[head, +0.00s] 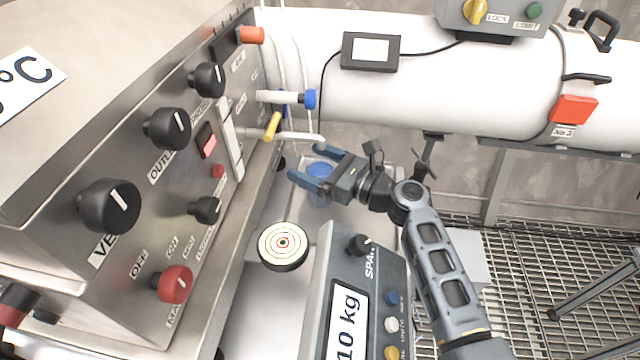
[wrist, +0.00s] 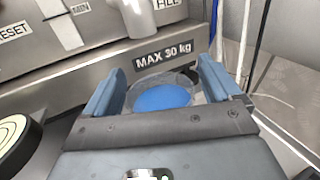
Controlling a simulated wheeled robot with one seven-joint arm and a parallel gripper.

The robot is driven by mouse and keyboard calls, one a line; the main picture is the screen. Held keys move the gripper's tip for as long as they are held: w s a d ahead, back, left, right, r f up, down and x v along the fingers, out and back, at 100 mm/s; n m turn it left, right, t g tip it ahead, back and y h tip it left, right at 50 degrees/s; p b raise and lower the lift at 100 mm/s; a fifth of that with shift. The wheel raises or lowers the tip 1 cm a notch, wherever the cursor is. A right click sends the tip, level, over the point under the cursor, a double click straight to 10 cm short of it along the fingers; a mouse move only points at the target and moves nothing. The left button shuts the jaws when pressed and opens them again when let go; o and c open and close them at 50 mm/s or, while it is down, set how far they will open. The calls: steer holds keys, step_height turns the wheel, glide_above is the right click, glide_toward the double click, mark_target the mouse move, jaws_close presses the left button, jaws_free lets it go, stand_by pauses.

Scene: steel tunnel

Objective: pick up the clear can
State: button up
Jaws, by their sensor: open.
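The clear can (head: 319,170) shows as a see-through round shape with a blue disc-like part, on the grey surface beside the steel cabinet. In the wrist view the clear can (wrist: 160,97) lies between the two blue fingers, with a visible gap on each side. My gripper (head: 307,162) is open, with one finger on either side of the can in the picture. In the wrist view my gripper (wrist: 158,70) hides the near part of the can. I cannot tell whether the fingertips are level with the can or above it.
A steel control cabinet (head: 150,190) with knobs stands to the left, close to the fingers. A round target-patterned disc (head: 283,244) and a scale display box (head: 350,300) are nearer. A pale rod (head: 290,136) and hanging white cables are close by the gripper. A white pipe (head: 420,80) runs behind.

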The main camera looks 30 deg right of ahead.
steer(key=shift+w, duration=0.1)
steer(key=c, duration=1.7)
